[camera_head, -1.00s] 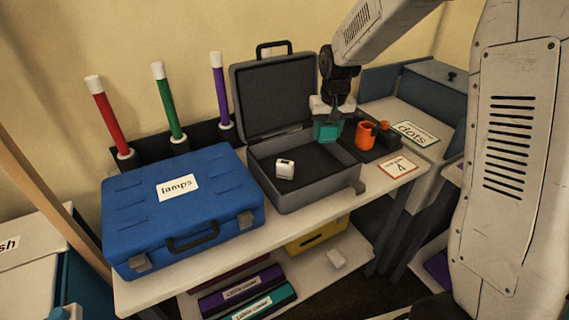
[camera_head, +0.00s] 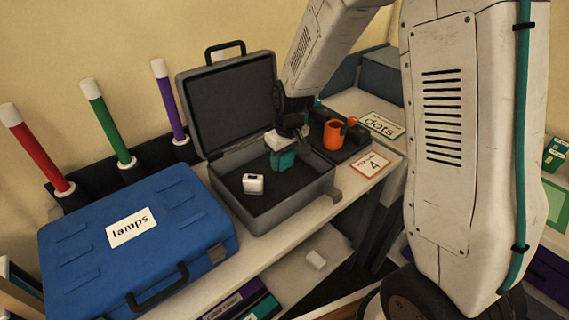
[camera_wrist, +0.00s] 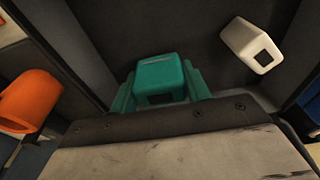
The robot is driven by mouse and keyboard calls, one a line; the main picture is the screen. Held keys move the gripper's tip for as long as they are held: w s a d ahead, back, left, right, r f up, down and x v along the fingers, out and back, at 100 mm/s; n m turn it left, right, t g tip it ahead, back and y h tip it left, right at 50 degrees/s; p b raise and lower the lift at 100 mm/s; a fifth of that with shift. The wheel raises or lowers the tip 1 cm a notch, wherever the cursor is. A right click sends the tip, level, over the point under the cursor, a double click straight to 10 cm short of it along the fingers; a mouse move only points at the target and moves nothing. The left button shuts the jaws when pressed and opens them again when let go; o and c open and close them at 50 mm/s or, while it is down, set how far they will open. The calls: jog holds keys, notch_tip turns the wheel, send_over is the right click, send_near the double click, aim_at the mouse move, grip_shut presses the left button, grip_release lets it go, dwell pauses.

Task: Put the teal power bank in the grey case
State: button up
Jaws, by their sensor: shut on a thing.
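The teal power bank (camera_head: 284,160) is held by my gripper (camera_head: 285,150) over the right part of the open grey case (camera_head: 262,219). In the wrist view the teal power bank (camera_wrist: 160,79) sits between my two teal fingers (camera_wrist: 160,92), with the case's dark floor beyond it. I cannot tell whether its underside touches the floor. The case's lid (camera_head: 231,104) stands open at the back. A small white block (camera_head: 253,184) lies inside the case to the left; it also shows in the wrist view (camera_wrist: 251,45).
A blue case marked "lamps" (camera_head: 150,250) stands left of the grey case. An orange mug (camera_head: 334,135) stands on a dark tray close on the right. Red, green and purple sticks (camera_head: 168,101) stand behind. A card marked 4 (camera_head: 370,164) lies at the front right.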

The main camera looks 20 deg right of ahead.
jog(key=shift+f, duration=1.2)
jog(key=shift+d+f, duration=0.1)
jog(key=shift+f, duration=0.05)
jog(key=o, duration=1.1)
jog(key=shift+o, duration=0.2)
notch_tip(320, 180, up, 12)
jog(key=s+r, duration=0.1)
jog(key=s, duration=0.1)
jog(key=s+d+r+m, duration=0.1)
jog(key=s+r, duration=0.3)
jog(key=s, duration=0.5)
jog(key=s+d+r+m, duration=0.1)
jog(key=s+r, duration=0.2)
jog(key=s, duration=0.7)
jog(key=s+d+r+m, duration=0.1)
jog(key=s+r, duration=0.3)
jog(key=s, duration=0.5)
jog(key=shift+s+r+m+g+h, duration=0.25)
jog(key=shift+r+m+g+h, duration=0.05)
jog(key=shift+d, duration=0.1)
